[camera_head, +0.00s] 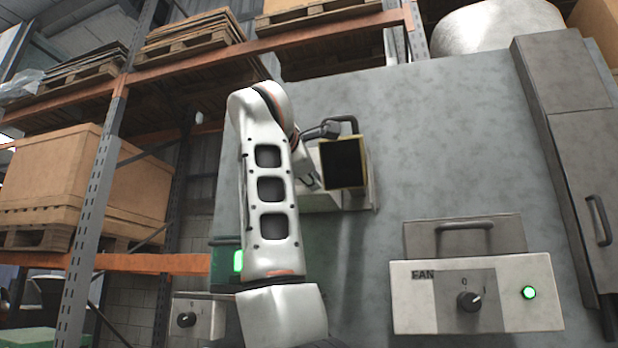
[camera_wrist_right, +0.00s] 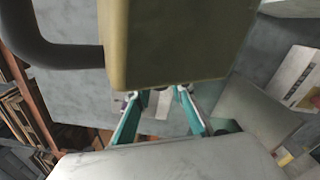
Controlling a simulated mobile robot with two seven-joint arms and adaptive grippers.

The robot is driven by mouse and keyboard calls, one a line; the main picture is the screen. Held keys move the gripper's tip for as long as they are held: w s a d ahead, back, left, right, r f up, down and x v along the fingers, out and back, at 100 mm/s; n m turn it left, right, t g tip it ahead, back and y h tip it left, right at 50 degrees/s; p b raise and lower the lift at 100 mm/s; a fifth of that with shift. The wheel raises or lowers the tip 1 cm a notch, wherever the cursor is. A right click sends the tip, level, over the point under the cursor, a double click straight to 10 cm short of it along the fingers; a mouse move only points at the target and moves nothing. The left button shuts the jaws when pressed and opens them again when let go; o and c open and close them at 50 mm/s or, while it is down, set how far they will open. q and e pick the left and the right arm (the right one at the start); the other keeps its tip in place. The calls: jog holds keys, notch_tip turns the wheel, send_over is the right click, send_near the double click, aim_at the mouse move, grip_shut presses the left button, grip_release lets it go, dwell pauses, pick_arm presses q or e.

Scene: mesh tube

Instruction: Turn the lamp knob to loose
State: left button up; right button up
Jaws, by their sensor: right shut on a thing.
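The lamp (camera_head: 345,165) is a boxy housing with a yellowish rim, a dark face and a black curved handle, on the grey panel just right of my right arm. In the right wrist view the lamp's olive housing (camera_wrist_right: 180,45) fills the top middle, with its black handle (camera_wrist_right: 45,40) at left. My right gripper (camera_wrist_right: 158,95) has teal fingers reaching to the housing's lower edge. It is shut on what seems to be the lamp knob, which the housing hides at the fingertips. In the head view my arm largely hides this gripper. My left gripper is not in view.
A FAN box (camera_head: 470,275) with a black knob (camera_head: 469,301) and green light is at lower right. A smaller box (camera_head: 207,318) with a knob stands at lower left. A cabinet (camera_head: 575,150) with a handle is at right. Shelving with pallets is behind at left.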

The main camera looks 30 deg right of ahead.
jog(key=n, duration=0.4)
jog(key=shift+n+b, duration=0.3)
jog(key=shift+b, duration=0.1)
jog(key=shift+r, duration=0.1)
jog(key=o, duration=0.8)
jog(key=shift+o, duration=0.2)
jog(key=shift+d, duration=0.1)
